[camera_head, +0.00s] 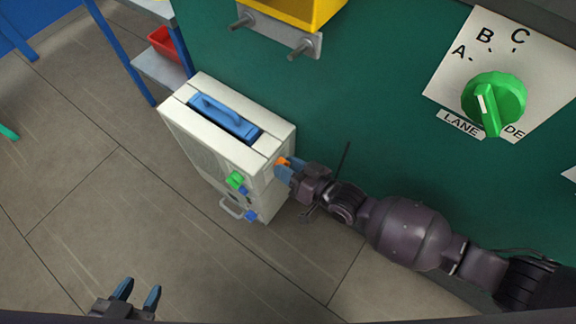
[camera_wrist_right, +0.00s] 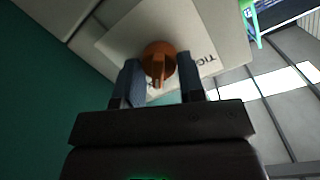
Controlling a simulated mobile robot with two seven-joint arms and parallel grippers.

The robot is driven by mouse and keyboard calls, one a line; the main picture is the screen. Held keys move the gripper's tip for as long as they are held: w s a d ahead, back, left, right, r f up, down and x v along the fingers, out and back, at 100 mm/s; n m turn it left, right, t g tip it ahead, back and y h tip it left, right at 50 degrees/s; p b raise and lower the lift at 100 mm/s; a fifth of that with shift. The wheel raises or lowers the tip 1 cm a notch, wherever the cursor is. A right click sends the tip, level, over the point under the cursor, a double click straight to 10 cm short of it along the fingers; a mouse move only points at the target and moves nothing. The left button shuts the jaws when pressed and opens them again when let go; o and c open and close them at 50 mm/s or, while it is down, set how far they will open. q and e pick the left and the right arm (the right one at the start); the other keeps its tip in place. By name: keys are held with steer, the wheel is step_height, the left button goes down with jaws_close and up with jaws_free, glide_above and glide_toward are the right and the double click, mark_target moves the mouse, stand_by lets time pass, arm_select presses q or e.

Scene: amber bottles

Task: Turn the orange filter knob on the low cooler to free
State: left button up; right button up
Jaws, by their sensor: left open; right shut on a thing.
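The low cooler (camera_head: 197,140) is a white box with a blue top handle, standing on the floor against the green wall. The orange filter knob (camera_head: 283,161) is on its right side, partly hidden by my right gripper (camera_head: 285,171). In the right wrist view the orange knob (camera_wrist_right: 158,62) sits on a pale plate with partly readable lettering, "TIG". My right gripper (camera_wrist_right: 160,82) has its blue fingers on either side of the knob, shut on it. My left gripper (camera_head: 137,296) is open and empty at the bottom left, away from the cooler.
The cooler's front carries a green knob (camera_head: 236,180), small blue parts and a handle (camera_head: 231,208). A large green lane dial (camera_head: 494,102) is on the wall. A yellow box (camera_head: 296,10) is above. A red bin (camera_head: 166,42) is on a shelf. Floor at left is clear.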

steer(key=shift+m, duration=0.5)
stand_by(0.3)
steer(key=o, duration=0.9)
arm_select(q)
steer(key=shift+a, duration=0.1)
steer(key=shift+s+r+p, duration=0.15)
steer(key=shift+p, duration=0.8)
arm_select(e)
steer(key=shift+v, duration=5.4)
